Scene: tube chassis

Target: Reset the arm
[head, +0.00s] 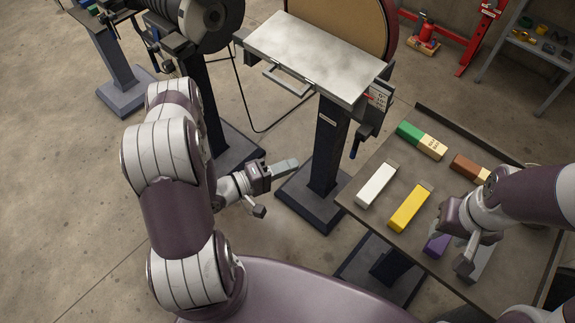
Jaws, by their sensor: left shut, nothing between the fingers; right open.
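My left arm comes in from the left and bends down in front of my base. Its gripper (279,171) is shut and empty, over the floor left of the sander's pedestal. My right gripper (455,250) is open, pointing down over the right part of the small table (358,210). A purple block (436,246) lies just under or beside its fingers, partly hidden. A grey block (482,262) shows next to the fingers, also partly covered. I cannot tell whether the fingers touch either block.
On the table lie a white block (376,185), a yellow block (410,208), a green-and-tan block (422,140) and a brown-and-tan block (470,168). A disc sander with a metal work table (315,58) stands behind. A grinder (205,25) stands at the back left.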

